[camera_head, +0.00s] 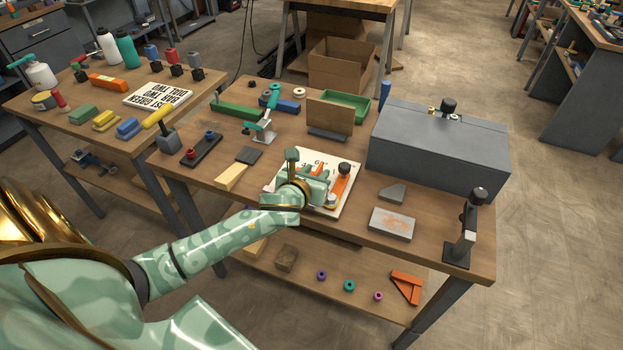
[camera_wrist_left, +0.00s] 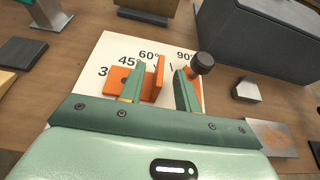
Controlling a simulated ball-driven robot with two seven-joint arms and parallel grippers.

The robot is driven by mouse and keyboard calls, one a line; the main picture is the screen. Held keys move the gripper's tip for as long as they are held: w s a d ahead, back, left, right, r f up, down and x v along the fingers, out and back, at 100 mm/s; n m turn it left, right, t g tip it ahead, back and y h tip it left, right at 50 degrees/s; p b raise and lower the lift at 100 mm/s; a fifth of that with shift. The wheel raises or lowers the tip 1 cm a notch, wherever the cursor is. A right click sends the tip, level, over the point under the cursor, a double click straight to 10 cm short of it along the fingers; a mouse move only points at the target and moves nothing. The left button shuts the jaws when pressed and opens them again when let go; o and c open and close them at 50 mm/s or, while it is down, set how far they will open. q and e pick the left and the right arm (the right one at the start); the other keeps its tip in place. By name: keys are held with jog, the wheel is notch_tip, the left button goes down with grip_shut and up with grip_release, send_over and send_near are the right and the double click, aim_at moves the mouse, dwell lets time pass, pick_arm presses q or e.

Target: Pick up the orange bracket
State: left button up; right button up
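The orange bracket (camera_wrist_left: 158,76) stands on a white board (camera_wrist_left: 106,46) printed with angle marks. In the left wrist view it has a plate with a hole and an upright flange. My left gripper (camera_wrist_left: 158,88) is open, with one finger on each side of the flange. The left finger overlaps the plate, and I cannot tell whether either finger touches. Another orange piece with a black knob (camera_wrist_left: 202,62) is by the right finger. In the head view my left gripper (camera_head: 311,174) is over the board (camera_head: 346,205) and partly hides the bracket. My right gripper is not in view.
A grey metal box (camera_head: 440,150) stands behind right on the bench. A black stand (camera_head: 466,232) and a grey plate (camera_head: 392,224) are at the right. A brown upright panel (camera_head: 330,115) is behind the board. An orange triangular piece (camera_head: 406,288) lies on the lower shelf.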

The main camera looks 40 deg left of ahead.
pick_arm(q)
jog(key=x, duration=0.3)
jog(key=shift+s+f+b, duration=0.1)
jog(key=shift+b, duration=0.25)
jog(key=shift+s, duration=0.1)
grip_shut()
jog(key=shift+r, duration=0.25)
